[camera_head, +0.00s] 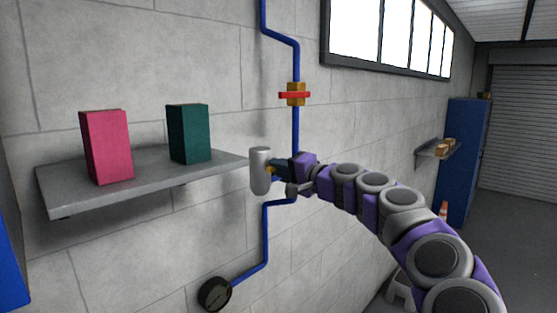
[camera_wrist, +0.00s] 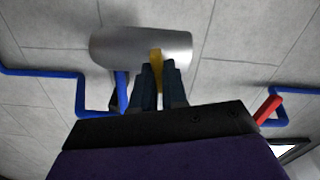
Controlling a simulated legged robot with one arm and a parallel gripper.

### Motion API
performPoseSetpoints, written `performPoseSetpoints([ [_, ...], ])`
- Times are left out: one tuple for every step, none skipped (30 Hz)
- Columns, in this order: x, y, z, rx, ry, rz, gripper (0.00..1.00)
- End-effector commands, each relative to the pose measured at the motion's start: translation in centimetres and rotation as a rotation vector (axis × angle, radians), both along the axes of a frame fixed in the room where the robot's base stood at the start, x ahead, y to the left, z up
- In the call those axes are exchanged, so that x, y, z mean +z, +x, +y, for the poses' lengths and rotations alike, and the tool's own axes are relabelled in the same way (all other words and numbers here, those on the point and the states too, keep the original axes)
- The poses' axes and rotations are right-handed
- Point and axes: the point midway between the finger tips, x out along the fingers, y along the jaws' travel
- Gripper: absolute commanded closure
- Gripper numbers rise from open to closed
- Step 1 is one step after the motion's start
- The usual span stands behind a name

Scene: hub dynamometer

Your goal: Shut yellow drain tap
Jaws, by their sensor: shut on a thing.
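The yellow drain tap (camera_wrist: 156,58) shows in the wrist view as a narrow yellow piece in front of a grey metal cylinder. My gripper (camera_wrist: 159,82) is shut on it, with one dark finger on each side. In the head view, only a small yellow bit of the tap (camera_head: 268,170) shows beside the upright grey cylinder (camera_head: 260,172). My gripper (camera_head: 276,169) reaches it from the right there. The fingers hide most of the tap, and I cannot tell whether it is open or shut.
A blue pipe (camera_head: 296,130) runs down the wall, with a red-handled brass valve (camera_head: 295,94) above my gripper. A round gauge (camera_head: 215,293) is below. A grey shelf (camera_head: 150,185) at left holds a pink box (camera_head: 106,147) and a green box (camera_head: 189,134).

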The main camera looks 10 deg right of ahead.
Motion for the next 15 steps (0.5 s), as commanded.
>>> performPoseSetpoints([
  [0.06,0.07,-0.06,-0.001,0.025,0.022,1.00],
  [0.03,0.08,-0.04,0.000,0.040,0.034,1.00],
  [-0.01,0.07,-0.01,0.000,0.060,0.049,1.00],
  [-0.03,0.06,0.00,0.001,0.074,0.059,1.00],
  [-0.06,0.06,0.02,0.001,0.087,0.069,1.00],
  [-0.08,0.06,0.03,0.001,0.103,0.079,1.00],
  [-0.10,0.07,0.03,0.001,0.115,0.087,1.00],
  [-0.13,0.07,0.03,0.001,0.124,0.094,1.00],
  [-0.16,0.07,0.01,0.001,0.136,0.103,1.00],
  [-0.18,0.07,0.00,0.001,0.145,0.109,1.00],
  [-0.20,0.07,0.00,0.001,0.152,0.114,1.00],
  [-0.23,0.07,0.00,0.001,0.159,0.121,1.00],
  [-0.25,0.08,0.00,0.001,0.165,0.124,1.00],
  [-0.27,0.08,-0.01,0.001,0.170,0.127,1.00],
  [-0.30,0.08,-0.01,0.001,0.174,0.132,1.00],
])
